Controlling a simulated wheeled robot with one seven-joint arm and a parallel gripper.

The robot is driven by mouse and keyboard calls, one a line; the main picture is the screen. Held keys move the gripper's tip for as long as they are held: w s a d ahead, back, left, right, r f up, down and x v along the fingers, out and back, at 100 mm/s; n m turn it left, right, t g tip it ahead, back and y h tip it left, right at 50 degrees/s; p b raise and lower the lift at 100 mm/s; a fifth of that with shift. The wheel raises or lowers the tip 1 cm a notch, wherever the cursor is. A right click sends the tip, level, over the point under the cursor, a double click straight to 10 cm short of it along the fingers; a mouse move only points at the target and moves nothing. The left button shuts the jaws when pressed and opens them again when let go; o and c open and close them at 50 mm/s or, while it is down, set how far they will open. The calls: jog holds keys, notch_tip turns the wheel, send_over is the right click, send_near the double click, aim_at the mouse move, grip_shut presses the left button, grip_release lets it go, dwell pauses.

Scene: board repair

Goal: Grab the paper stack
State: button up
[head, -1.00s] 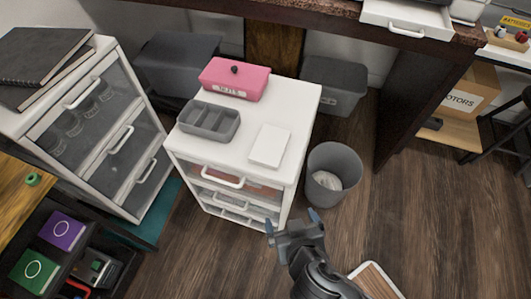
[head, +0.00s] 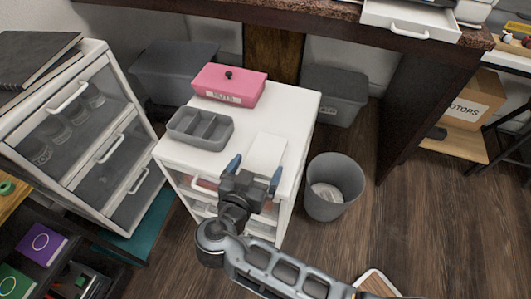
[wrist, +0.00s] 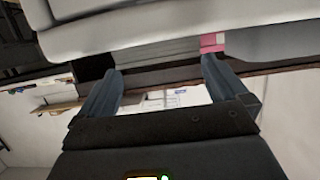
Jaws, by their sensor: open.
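The paper stack (head: 266,149) is a flat white block lying on the right part of the white drawer cabinet's top (head: 292,112). My gripper (head: 252,174) is open and empty in the head view, with its blue fingertips near the stack's front edge in the picture. I cannot tell whether a fingertip touches it. The gripper covers the front end of the stack. In the wrist view, the two fingers (wrist: 157,85) stand wide apart with nothing held between them. The paper stack cannot be made out there.
On the cabinet top, a grey divided tray (head: 200,127) stands left of the stack and a pink box (head: 229,85) behind it. A grey waste bin (head: 334,188) stands on the floor to the right. A taller drawer unit (head: 92,130) stands at left.

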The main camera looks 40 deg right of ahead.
aim_at(265, 154)
jog(key=x, duration=0.4)
jog(key=shift+w+d+f, duration=0.2)
jog(key=shift+d, duration=0.1)
jog(key=shift+c, duration=0.4)
jog(key=c, duration=0.7)
jog(key=shift+r, duration=0.1)
